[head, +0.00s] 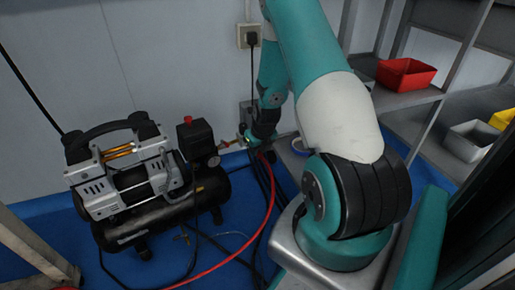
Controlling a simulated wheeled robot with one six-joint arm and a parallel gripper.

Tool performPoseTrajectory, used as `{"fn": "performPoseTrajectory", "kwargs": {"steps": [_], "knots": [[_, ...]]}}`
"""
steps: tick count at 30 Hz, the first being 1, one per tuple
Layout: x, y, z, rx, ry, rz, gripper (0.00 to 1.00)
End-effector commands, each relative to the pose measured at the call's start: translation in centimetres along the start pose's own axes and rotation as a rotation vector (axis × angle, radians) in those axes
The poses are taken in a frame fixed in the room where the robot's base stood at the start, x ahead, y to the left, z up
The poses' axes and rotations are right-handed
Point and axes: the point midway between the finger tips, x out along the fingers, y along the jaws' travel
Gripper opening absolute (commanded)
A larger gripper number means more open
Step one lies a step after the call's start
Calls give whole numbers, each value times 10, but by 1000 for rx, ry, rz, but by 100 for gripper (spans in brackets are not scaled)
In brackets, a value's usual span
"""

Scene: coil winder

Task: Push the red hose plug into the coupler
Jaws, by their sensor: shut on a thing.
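The red hose (268,200) rises from the floor and ends at my gripper (246,140), which is shut on the hose's plug. The plug itself is mostly covered by the fingers and too small to make out. My gripper is just right of the compressor's black pressure-switch box (195,139). I cannot tell whether plug and coupler touch.
The air compressor (125,180) stands on the blue floor (236,232) at the left. Dark cables hang behind my gripper from a wall socket (248,36). At the right, grey shelves (425,95) hold a red bin (406,75), a grey bin (468,140) and a yellow bin (503,119).

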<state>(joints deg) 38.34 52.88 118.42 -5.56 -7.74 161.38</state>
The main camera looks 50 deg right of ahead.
Motion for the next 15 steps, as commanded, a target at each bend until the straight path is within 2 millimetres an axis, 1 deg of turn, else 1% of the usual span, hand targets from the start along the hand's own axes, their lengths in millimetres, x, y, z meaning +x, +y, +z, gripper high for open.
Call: {"fn": "performPoseTrajectory", "kwargs": {"steps": [1,15], "knots": [[0,0,3,-1,-8,-1,0],[3,1,12,-1,-17,1,0]]}}
